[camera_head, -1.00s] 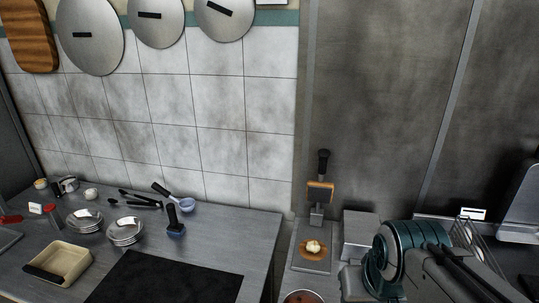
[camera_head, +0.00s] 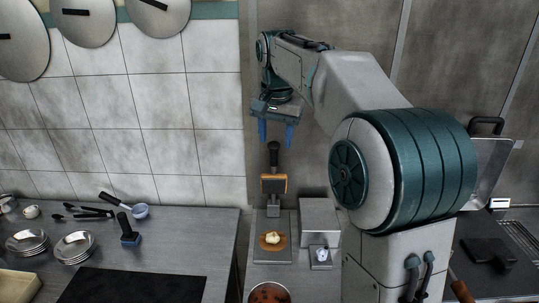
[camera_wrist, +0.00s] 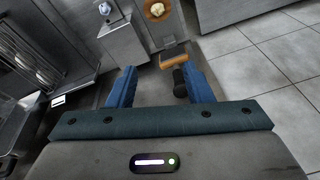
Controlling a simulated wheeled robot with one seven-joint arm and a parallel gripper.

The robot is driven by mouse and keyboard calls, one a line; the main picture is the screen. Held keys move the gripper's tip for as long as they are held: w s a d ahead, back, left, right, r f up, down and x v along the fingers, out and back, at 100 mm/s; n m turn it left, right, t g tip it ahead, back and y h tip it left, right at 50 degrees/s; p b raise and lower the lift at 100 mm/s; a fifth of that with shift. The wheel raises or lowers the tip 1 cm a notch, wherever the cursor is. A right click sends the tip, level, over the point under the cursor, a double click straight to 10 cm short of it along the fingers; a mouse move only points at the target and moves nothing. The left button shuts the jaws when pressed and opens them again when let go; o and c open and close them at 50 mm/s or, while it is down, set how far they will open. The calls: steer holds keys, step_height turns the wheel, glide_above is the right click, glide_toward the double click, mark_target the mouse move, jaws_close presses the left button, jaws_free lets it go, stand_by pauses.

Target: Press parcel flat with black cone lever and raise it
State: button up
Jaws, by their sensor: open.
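The black cone lever (camera_head: 273,153) stands upright at the back of the press, above a raised plate with an orange-brown edge (camera_head: 273,184). The parcel (camera_head: 273,239), a pale lump on a brown round, lies on the flat grey press base (camera_head: 286,254) in front of it. My gripper (camera_head: 276,134) is open and empty, its blue fingers pointing down just above the lever's top. In the wrist view, the lever's dark end (camera_wrist: 180,84) shows between my open fingers (camera_wrist: 160,88), nearer the right one. The parcel (camera_wrist: 157,9) is at the top edge there. I cannot tell whether the fingers touch the lever.
A grey box (camera_head: 319,215) stands right of the press, with a small device (camera_head: 321,257) before it. A pot with red-brown contents (camera_head: 269,293) is in front. The left counter holds stacked bowls (camera_head: 75,247), a blue-based tool (camera_head: 129,231) and a black mat (camera_head: 130,285).

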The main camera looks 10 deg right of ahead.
steer(key=w+m, duration=0.2)
steer(key=w, duration=0.6)
steer(key=m+g+y, duration=0.1)
steer(key=m, duration=0.2)
glide_toward(273, 163)
steer(key=shift+m, duration=0.3)
steer(key=f, duration=0.2)
steer(key=w+f+b, duration=0.1)
steer(key=f, duration=0.2)
steer(key=w+f, duration=0.1)
steer(key=f, duration=0.2)
steer(key=shift+a+f+b, duration=0.2)
steer(key=shift+a+b, duration=0.1)
steer(key=shift+b, duration=0.05)
jaws_close()
